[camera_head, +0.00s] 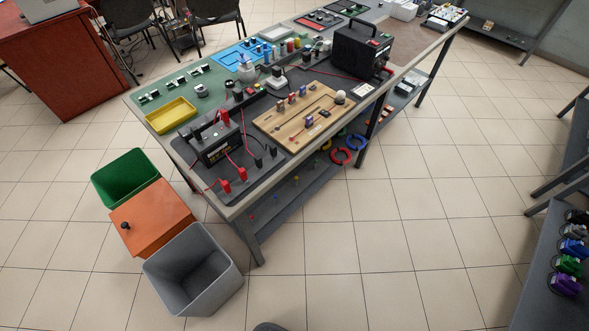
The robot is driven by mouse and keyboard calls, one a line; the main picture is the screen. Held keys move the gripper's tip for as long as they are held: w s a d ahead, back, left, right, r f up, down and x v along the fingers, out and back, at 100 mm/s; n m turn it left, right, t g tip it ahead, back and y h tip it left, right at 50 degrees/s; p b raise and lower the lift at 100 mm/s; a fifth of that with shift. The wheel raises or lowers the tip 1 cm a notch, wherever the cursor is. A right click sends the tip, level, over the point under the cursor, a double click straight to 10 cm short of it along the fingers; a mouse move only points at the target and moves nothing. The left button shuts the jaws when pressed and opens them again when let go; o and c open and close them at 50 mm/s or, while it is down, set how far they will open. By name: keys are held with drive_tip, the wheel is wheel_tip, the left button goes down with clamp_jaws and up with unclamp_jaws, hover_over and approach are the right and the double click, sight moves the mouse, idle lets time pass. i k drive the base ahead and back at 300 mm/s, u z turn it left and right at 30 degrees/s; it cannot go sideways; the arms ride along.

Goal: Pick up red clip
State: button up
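Two red clips lie near the front edge of the long workbench, on its dark grey mat: one red clip (226,186) is nearest the corner, and a second red clip (241,173) is just to its right. Thin red leads run near them, by a black box-shaped device (217,147). A further red piece (224,117) shows at the back of that device; I cannot tell if it is a clip. My gripper is not in view.
Black clips (258,162) lie right of the red ones. A wooden board (302,117) and yellow tray (171,115) are on the workbench (245,203).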

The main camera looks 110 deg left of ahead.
sight(242, 172)
drive_tip(key=z, duration=3.55)
drive_tip(key=k, duration=2.9)
drive_tip(key=z, duration=1.15)
drive_tip(key=i, duration=1)
drive_tip(key=u, duration=0.05)
